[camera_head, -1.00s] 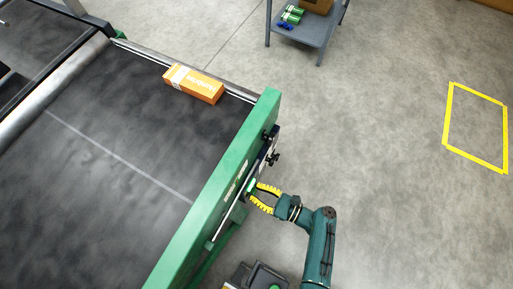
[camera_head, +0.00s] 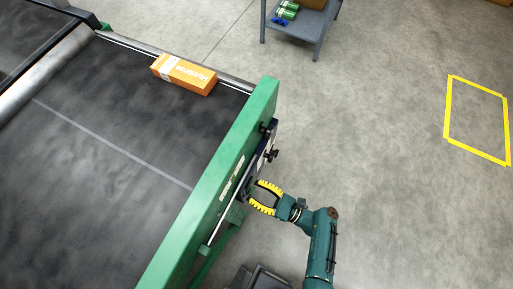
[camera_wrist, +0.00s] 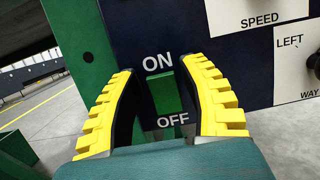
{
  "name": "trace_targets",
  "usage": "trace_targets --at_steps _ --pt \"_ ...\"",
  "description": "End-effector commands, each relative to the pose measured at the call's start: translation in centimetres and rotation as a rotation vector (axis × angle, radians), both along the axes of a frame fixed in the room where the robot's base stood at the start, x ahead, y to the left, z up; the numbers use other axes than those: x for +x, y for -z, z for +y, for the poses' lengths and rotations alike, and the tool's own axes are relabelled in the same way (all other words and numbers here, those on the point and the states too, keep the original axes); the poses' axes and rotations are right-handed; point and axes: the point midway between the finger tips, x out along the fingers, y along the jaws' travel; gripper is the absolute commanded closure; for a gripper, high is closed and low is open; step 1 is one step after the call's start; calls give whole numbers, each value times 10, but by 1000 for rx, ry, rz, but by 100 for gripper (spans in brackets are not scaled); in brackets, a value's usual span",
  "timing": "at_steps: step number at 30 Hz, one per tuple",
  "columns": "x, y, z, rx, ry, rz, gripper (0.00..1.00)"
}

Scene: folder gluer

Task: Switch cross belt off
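The cross belt switch in the wrist view is a green rocker (camera_wrist: 165,92) on a dark blue panel (camera_wrist: 150,22). ON is printed above it and OFF below it. Whether the rocker is tipped up or down I cannot tell. My gripper (camera_wrist: 159,70) has yellow ribbed fingers, spread apart with the switch framed between them; I see nothing held. Contact with the panel is unclear. In the head view my gripper (camera_head: 253,193) is at the outer side of the green machine frame (camera_head: 212,190), just below the panel's dark knobs (camera_head: 271,155).
SPEED and LEFT/WAY labels (camera_wrist: 292,43) sit right of the switch. A green post (camera_wrist: 82,45) stands to its left. An orange box (camera_head: 183,74) lies on the dark belt (camera_head: 110,195). A grey shelf table (camera_head: 300,28) stands behind. Floor at right is clear, with a yellow outline (camera_head: 447,108).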

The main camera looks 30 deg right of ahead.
Motion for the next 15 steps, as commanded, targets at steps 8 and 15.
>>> trace_targets --at_steps 8,15 --pt "0 0 0 0 -1 0 44" --pt "0 0 0 -1 -1 -1 44"
